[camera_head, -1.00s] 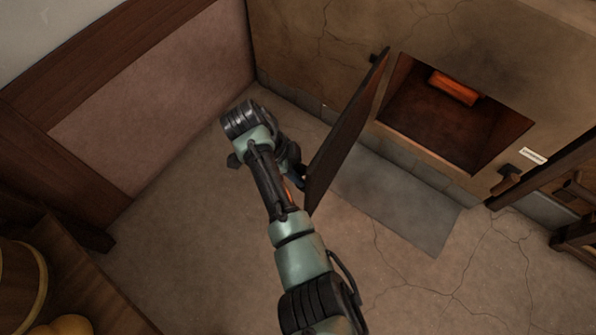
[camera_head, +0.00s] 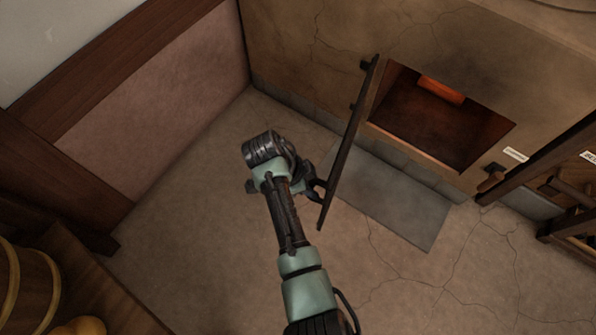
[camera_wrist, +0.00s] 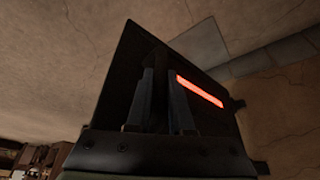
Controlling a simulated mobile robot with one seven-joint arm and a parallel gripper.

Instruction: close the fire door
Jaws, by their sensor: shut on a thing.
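The fire door (camera_head: 347,150) is a thin dark panel hinged at the left side of the oven opening (camera_head: 437,120). It stands open, swung out into the room and seen nearly edge-on. My gripper (camera_head: 319,187) is at the door's left face, near its free end. In the wrist view the dark door panel (camera_wrist: 205,122) fills the middle, behind my two fingers (camera_wrist: 163,103). The fingers are shut on a dark bar-like handle on the door, mostly hidden between them. A glowing red strip (camera_wrist: 200,90) shows beside the right finger; I cannot tell what it belongs to.
An orange-glowing block (camera_head: 440,90) is inside the opening. A grey slab (camera_head: 390,195) lies on the floor before it. A latch piece (camera_head: 490,178) and a white label (camera_head: 514,154) are right of the opening. Dark wooden racks stand at far right, a barrel (camera_head: 25,290) at lower left.

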